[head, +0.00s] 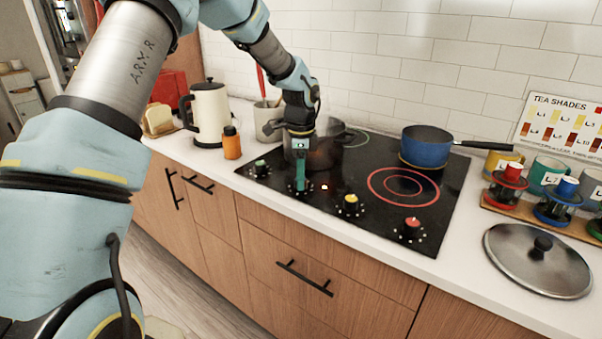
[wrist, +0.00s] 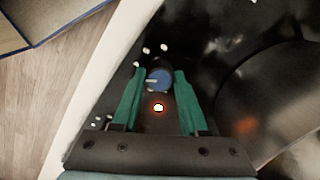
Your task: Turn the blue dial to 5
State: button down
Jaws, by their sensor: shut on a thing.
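The blue dial (wrist: 160,78) sits on the black cooktop between my green fingertips in the wrist view. A pale pointer mark shows on the left side of its top. Several white dots lie around it, and an orange light (wrist: 158,107) glows beside it. My gripper (wrist: 158,80) is shut on the blue dial, with one finger on each side. In the head view my gripper (head: 299,187) points down at the cooktop's front-left part and hides the dial. The numbers around the dial are too small to read.
The cooktop (head: 335,222) also has green (head: 260,167), yellow (head: 351,203) and red (head: 412,226) dials along its front. A dark pot (head: 325,152) stands close behind my gripper. A blue pan (head: 426,147) sits at the back right. An orange bottle (head: 232,143) stands to the left.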

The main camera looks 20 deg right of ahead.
jog(key=m+p, duration=0.2)
jog(key=m, duration=0.3)
jog(key=shift+r+m, duration=0.1)
jog(key=shift+m, duration=0.2)
jog(key=m+p, duration=0.2)
jog(key=m, duration=0.2)
jog(key=shift+m, duration=0.3)
jog(key=shift+c, duration=2.2)
grip_release()
notch_tip(320, 180, up, 11)
jog(key=b, duration=0.2)
jog(key=shift+b, duration=0.4)
